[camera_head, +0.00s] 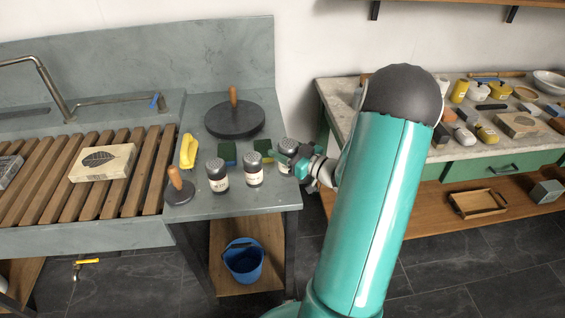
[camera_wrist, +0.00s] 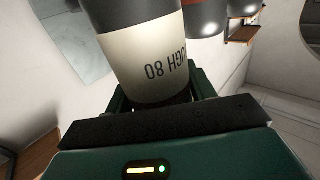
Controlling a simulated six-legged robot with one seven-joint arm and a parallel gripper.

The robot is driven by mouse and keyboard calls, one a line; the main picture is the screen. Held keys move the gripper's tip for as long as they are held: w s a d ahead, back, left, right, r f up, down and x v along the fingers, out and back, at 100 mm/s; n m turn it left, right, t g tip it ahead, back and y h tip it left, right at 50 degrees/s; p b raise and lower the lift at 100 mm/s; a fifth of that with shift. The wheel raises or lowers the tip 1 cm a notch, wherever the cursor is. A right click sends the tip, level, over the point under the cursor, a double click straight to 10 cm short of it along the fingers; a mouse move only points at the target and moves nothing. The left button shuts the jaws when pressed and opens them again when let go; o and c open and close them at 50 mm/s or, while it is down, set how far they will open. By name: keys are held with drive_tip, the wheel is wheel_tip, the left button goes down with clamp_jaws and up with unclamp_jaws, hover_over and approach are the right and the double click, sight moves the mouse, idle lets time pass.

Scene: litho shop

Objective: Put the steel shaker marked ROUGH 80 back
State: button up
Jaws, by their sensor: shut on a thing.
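The steel shaker marked ROUGH 80 (camera_wrist: 143,68) fills the upper middle of the wrist view, its cream label partly in view. My gripper (camera_wrist: 160,100) is shut on it. In the head view the same shaker (camera_head: 286,145) is at the right end of a row of shakers, by the right edge of the grey stone counter (camera_head: 235,206). My gripper (camera_head: 298,164) reaches it from the right and partly hides it. I cannot tell whether its base touches the counter. Two similar shakers stand to its left, one near (camera_head: 253,170) and one further left (camera_head: 217,176).
Dark green blocks (camera_head: 228,152) lie behind the shakers. A round black disc with a wooden handle (camera_head: 235,119) lies further back. A yellow object (camera_head: 188,151) and a smaller handled disc (camera_head: 178,188) are at left. A blue bucket (camera_head: 244,261) stands on the shelf below.

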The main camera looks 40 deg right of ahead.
drive_tip(key=shift+f, duration=2.35)
drive_tip(key=shift+f, duration=0.1)
drive_tip(key=o, duration=1)
drive_tip(key=shift+w+f, duration=0.1)
drive_tip(key=shift+s+d+r, duration=0.1)
drive_tip(key=shift+s+r, duration=0.1)
drive_tip(key=shift+s, duration=0.05)
drive_tip(key=s+d, duration=0.2)
drive_tip(key=s, duration=0.9)
drive_tip(key=shift+s, duration=0.2)
